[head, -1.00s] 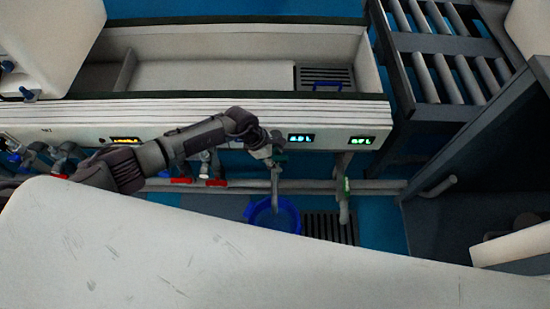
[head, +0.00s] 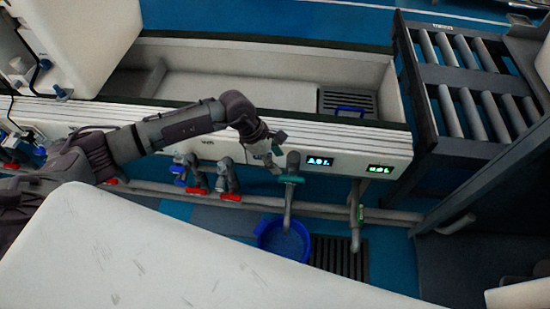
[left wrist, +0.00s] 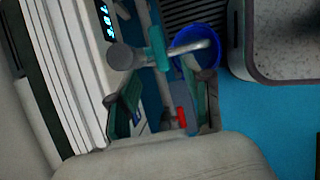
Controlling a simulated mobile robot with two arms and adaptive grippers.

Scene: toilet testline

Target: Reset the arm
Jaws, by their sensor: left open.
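My left arm comes in from the left in the head view and reaches across the front of the white test bench (head: 370,140). My left gripper (head: 276,155) hangs at the bench's front edge, just left of a pipe with a teal valve handle (head: 290,179). In the left wrist view my left gripper (left wrist: 165,110) is open, with its dark fingers apart. A red valve handle (left wrist: 182,117) shows between them, and I see nothing held. The teal handle (left wrist: 158,48) and the blue bucket (left wrist: 200,40) lie beyond the fingers. My right gripper is in neither view.
The blue bucket (head: 285,240) stands on the floor under the pipe, beside a dark floor grate (head: 340,257). Red-handled valves (head: 228,196) line the bench front to the left. A roller conveyor (head: 455,110) stands right. A large pale scuffed surface (head: 180,250) fills the lower left.

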